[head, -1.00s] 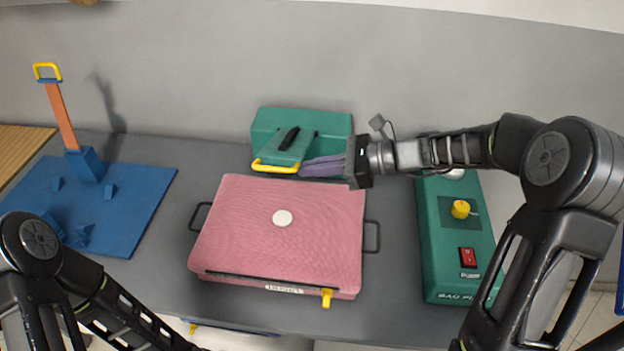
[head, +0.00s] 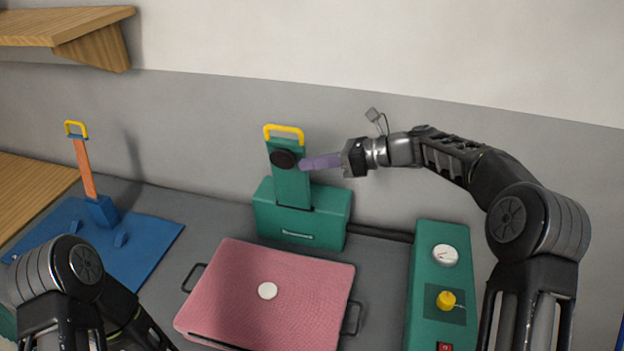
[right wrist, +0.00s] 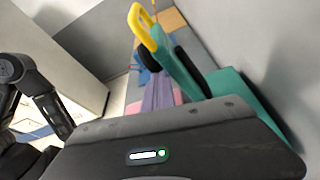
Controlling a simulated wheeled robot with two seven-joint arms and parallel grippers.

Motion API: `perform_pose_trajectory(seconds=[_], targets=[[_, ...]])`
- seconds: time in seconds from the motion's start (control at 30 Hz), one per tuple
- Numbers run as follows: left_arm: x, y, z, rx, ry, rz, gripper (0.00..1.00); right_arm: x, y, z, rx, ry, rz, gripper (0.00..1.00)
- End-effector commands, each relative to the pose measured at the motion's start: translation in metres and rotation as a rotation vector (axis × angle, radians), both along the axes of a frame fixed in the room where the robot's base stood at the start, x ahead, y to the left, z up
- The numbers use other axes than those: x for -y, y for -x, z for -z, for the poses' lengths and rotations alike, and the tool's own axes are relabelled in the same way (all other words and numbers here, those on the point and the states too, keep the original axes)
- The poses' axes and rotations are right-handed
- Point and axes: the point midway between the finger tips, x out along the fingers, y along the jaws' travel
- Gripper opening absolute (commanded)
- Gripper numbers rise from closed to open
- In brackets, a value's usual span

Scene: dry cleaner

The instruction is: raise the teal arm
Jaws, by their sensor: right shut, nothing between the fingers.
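The teal arm (head: 291,188) stands upright, rising from its teal base block (head: 328,217) behind the pink board. It has a yellow handle (head: 284,131) at its top and a round black pad (head: 285,159) on its front. My right gripper (head: 305,164) has purple fingers, shut and empty, with the tips at the right edge of the arm beside the pad. Whether they touch it I cannot tell. The right wrist view shows the fingers (right wrist: 157,92) beside the teal arm (right wrist: 178,68), with the handle (right wrist: 144,28) beyond them. My left gripper is out of view.
A pink padded board (head: 300,290) with side handles lies in front of the base. A teal control box (head: 432,268) with a dial and yellow knob is to the right. A blue board (head: 150,240) with an upright orange arm (head: 84,165) is at left. A wooden shelf (head: 95,45) hangs above.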

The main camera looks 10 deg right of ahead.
Motion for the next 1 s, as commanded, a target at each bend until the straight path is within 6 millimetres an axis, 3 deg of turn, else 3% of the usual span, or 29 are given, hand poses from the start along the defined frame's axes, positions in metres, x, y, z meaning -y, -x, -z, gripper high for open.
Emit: perform_pose_trajectory(seconds=[0.2, 0.4, 1.0], targets=[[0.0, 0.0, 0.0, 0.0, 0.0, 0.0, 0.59, 0.01, -0.023, -0.005, -0.046, -0.019, 0.001, 0.0], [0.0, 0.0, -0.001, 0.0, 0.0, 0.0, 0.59, 0.015, -0.034, -0.007, -0.1, -0.042, 0.001, 0.0], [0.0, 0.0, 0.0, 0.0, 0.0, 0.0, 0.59, 0.017, -0.038, -0.008, -0.122, -0.051, 0.002, 0.0]])
